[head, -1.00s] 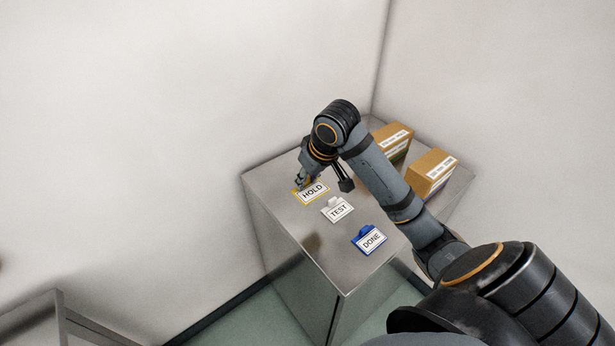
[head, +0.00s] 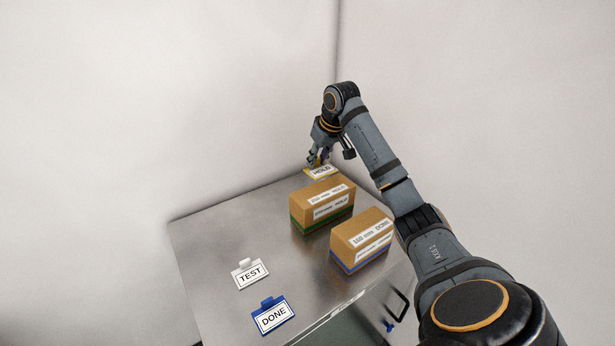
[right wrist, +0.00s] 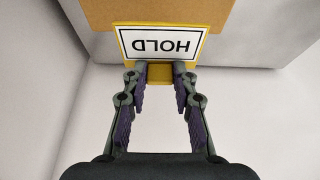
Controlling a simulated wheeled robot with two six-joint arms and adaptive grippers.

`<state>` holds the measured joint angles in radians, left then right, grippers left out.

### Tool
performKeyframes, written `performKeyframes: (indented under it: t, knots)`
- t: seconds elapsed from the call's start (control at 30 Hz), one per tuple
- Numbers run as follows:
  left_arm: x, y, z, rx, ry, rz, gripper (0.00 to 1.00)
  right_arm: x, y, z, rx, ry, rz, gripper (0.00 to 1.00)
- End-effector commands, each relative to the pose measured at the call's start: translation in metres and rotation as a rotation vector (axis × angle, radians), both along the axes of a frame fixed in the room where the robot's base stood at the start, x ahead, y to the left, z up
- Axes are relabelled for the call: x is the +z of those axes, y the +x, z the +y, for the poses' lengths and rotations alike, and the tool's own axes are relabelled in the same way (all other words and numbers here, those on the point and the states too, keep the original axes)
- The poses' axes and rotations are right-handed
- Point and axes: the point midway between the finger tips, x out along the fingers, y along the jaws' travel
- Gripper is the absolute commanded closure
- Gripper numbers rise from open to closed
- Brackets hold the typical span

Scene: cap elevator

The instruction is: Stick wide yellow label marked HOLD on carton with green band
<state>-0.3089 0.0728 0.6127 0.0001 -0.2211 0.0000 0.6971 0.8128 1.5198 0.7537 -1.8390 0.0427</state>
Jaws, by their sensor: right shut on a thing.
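The yellow HOLD label (head: 321,171) is in my right gripper (head: 319,158), held by its tab beyond the green-band carton. In the right wrist view the HOLD label (right wrist: 161,42) reads upside down, its tab between the fingertips (right wrist: 160,72). The carton with the green band (head: 322,206) stands on the metal table, brown with white printed strips. Part of a brown carton face (right wrist: 155,12) shows behind the label in the right wrist view; I cannot tell if they touch. My left gripper is not in view.
A carton with a blue band (head: 361,240) stands just right of the green one. A white TEST label (head: 250,274) and a blue DONE label (head: 273,316) lie near the front of the metal table (head: 210,240). Walls stand close behind the table.

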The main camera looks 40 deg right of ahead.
Motion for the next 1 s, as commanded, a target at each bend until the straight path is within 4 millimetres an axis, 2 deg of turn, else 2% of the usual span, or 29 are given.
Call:
performKeyframes:
  t: [0.1,0.33,0.57,0.7,1.0]
  knots:
    - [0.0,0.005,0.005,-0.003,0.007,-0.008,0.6,0.002,0.001,-0.007,-0.008,0.004,-0.002,0.89]
    - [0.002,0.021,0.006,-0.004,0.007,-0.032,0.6,0.003,0.001,-0.007,-0.008,0.004,-0.001,0.89]
    - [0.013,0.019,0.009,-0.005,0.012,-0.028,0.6,0.006,0.001,-0.007,-0.008,0.005,-0.001,0.89]
    - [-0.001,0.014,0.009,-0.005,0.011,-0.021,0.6,-0.015,0.001,-0.007,-0.008,0.005,0.0,0.89]
    - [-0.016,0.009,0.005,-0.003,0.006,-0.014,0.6,-0.046,0.001,-0.007,-0.008,0.005,-0.001,0.89]
